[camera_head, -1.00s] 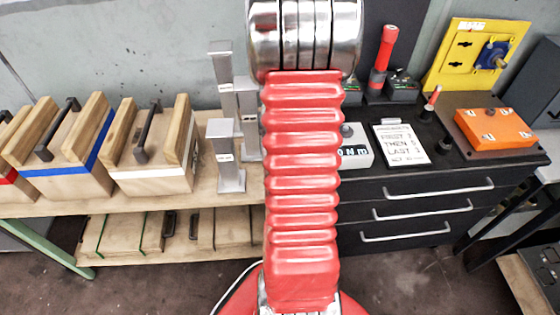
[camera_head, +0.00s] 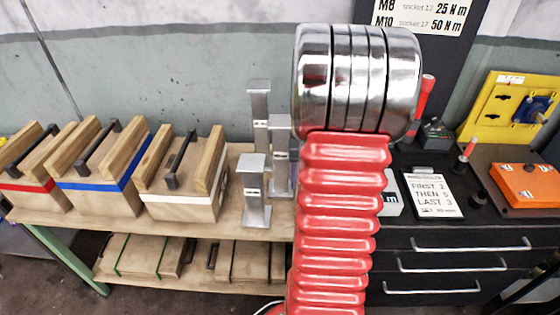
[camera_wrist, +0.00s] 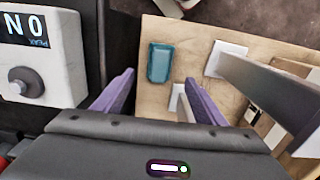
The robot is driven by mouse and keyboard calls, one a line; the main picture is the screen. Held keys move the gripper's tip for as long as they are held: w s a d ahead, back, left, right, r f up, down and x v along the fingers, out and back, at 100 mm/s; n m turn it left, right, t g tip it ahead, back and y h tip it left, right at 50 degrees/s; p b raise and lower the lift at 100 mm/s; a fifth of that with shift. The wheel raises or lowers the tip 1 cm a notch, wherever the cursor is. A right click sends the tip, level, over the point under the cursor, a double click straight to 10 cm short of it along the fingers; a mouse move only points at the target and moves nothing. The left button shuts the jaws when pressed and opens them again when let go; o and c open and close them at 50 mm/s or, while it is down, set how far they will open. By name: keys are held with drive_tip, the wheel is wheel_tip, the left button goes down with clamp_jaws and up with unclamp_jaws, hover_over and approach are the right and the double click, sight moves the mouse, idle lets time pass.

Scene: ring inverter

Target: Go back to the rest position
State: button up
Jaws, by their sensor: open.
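My gripper (camera_wrist: 158,80) shows in the wrist view as two purple fingers, spread apart with nothing between their tips. It points down over the seam between the dark workbench and the wooden bench. A small teal block (camera_wrist: 160,62) lies on the wooden bench just beyond the fingertips, apart from them. In the head view my red ribbed arm with its silver joint fills the middle, and the gripper itself is hidden.
Three metal posts (camera_head: 254,190) stand on the wooden bench left of my arm. Handled wooden boxes (camera_head: 186,195) stand further left. A grey display unit with a knob (camera_wrist: 28,88) is left of my gripper. A white instruction card (camera_head: 432,192) and an orange box (camera_head: 526,186) are at right.

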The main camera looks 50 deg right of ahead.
drive_tip(key=shift+s+a+f, duration=0.15)
drive_tip(key=shift+s+a, duration=0.25)
drive_tip(key=shift+a, duration=0.2)
drive_tip(key=shift+s+a+f, duration=0.15)
drive_tip(key=shift+s+a, duration=0.25)
drive_tip(key=shift+a, duration=0.15)
drive_tip(key=a+r+n+t, duration=0.2)
drive_tip(key=a+r, duration=0.4)
drive_tip(key=a, duration=0.5)
drive_tip(key=a+r+n+t, duration=0.1)
drive_tip(key=a+r+n, duration=0.3)
drive_tip(key=a, duration=0.8)
drive_tip(key=a+r+n+t, duration=0.2)
drive_tip(key=a+r+n, duration=0.1)
drive_tip(key=a+r, duration=0.5)
drive_tip(key=a, duration=0.3)
drive_tip(key=shift+s+a+r+n+t, duration=0.2)
drive_tip(key=shift+a+n+t, duration=0.1)
drive_tip(key=shift+a+n, duration=0.1)
drive_tip(key=shift+c, duration=0.4)
